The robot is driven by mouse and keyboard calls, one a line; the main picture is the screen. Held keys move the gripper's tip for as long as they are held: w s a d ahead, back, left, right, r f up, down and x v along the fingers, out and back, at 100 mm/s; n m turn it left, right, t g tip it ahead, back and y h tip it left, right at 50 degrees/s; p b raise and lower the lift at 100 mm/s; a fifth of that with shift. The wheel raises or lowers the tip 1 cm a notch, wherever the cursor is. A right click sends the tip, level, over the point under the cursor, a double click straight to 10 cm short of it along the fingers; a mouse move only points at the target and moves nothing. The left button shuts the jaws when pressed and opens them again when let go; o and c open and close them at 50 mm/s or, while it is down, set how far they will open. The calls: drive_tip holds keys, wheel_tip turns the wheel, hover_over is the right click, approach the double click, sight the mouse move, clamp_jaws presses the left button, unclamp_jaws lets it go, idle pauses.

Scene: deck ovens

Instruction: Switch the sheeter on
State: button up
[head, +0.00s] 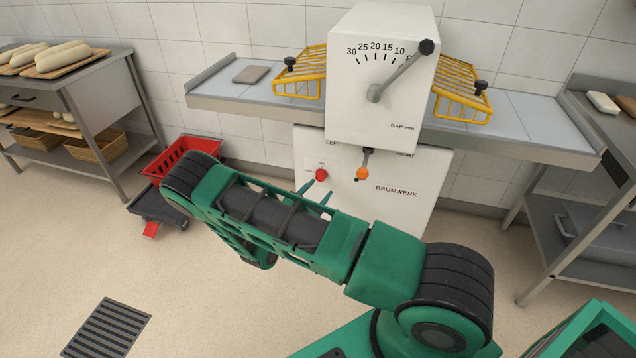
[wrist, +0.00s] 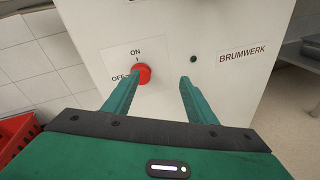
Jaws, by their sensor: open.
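The sheeter is a white machine with a gap dial head (head: 350,95) and a lower front panel (head: 420,165) marked BRUMWERK. A round red knob (head: 321,175) sits on that panel; it also shows in the wrist view (wrist: 143,74), with ON printed above it and OFF to its left. Which mark the knob is set to is too unclear to tell. My gripper (head: 317,190) is open in front of the panel. In the wrist view, its green fingers (wrist: 157,84) point at the panel; the knob appears between them, close beside the left fingertip. I cannot tell whether they touch.
A small dark round spot (wrist: 193,59) is right of the knob. An orange-tipped lever (head: 362,174) hangs below the dial head. Yellow wire guards (head: 462,100) flank the head above the grey table (head: 535,120). A red crate (head: 178,150) stands left of the panel.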

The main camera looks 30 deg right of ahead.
sight(319, 178)
wheel_tip(319, 178, down, 4)
drive_tip(key=a+n+t, duration=0.2)
drive_tip(key=n+t, duration=0.2)
drive_tip(key=n, duration=0.2)
drive_tip(key=shift+y, duration=0.5)
drive_tip(key=x, duration=1.1)
drive_tip(key=shift+w+a+r, duration=0.15)
drive_tip(key=shift+w+a, duration=0.15)
drive_tip(key=shift+w, duration=0.1)
drive_tip(key=c, duration=1)
